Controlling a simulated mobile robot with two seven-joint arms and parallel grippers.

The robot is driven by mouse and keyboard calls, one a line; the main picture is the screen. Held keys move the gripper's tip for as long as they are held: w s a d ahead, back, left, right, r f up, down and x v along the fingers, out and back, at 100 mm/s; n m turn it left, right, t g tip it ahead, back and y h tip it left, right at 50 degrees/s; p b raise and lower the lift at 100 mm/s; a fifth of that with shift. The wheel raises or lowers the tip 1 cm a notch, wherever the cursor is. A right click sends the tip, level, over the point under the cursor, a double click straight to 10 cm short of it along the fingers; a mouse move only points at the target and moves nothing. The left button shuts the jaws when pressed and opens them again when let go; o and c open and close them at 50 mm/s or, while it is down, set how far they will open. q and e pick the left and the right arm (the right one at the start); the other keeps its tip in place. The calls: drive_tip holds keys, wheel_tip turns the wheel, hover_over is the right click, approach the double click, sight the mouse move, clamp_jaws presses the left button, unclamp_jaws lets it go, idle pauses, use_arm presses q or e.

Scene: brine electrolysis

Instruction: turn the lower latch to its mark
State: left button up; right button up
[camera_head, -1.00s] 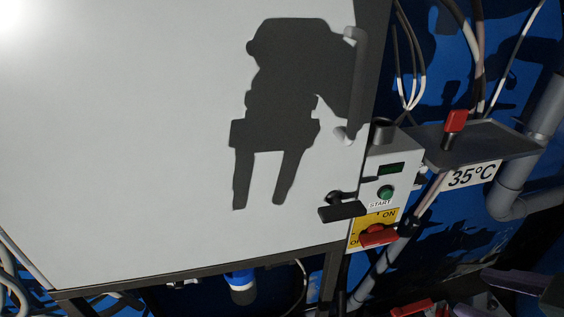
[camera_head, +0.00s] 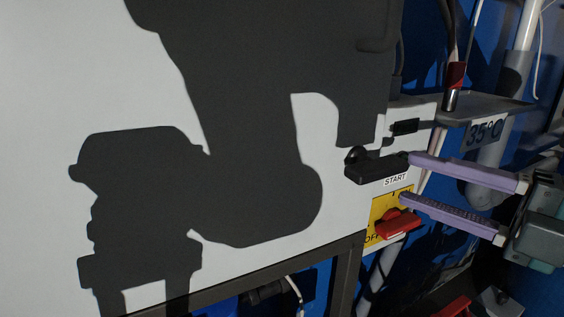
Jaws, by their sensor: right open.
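The lower latch (camera_head: 376,168) is a black handle with a round hub at the lower right edge of the large white door (camera_head: 45,200). Its bar points right and lies nearly level in the picture. I cannot make out its mark. My right gripper (camera_head: 408,178) comes in from the right with two long purple fingers. It is open and empty. The upper fingertip is close to the right end of the latch bar; I cannot tell whether they touch. The lower fingertip is lower, near the yellow plate. My left gripper is out of view.
A red rotary switch (camera_head: 397,224) on a yellow ON/OFF plate (camera_head: 377,210) sits just below the latch. A grey shelf (camera_head: 480,111) with a 35°C label (camera_head: 486,131) is at the upper right. A dark frame (camera_head: 345,270) runs below the door. Large shadows cover the door.

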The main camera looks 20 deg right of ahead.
sight(391, 173)
drive_tip(key=shift+p+x, duration=0.3)
drive_tip(key=shift+x, duration=2.75)
clamp_jaws()
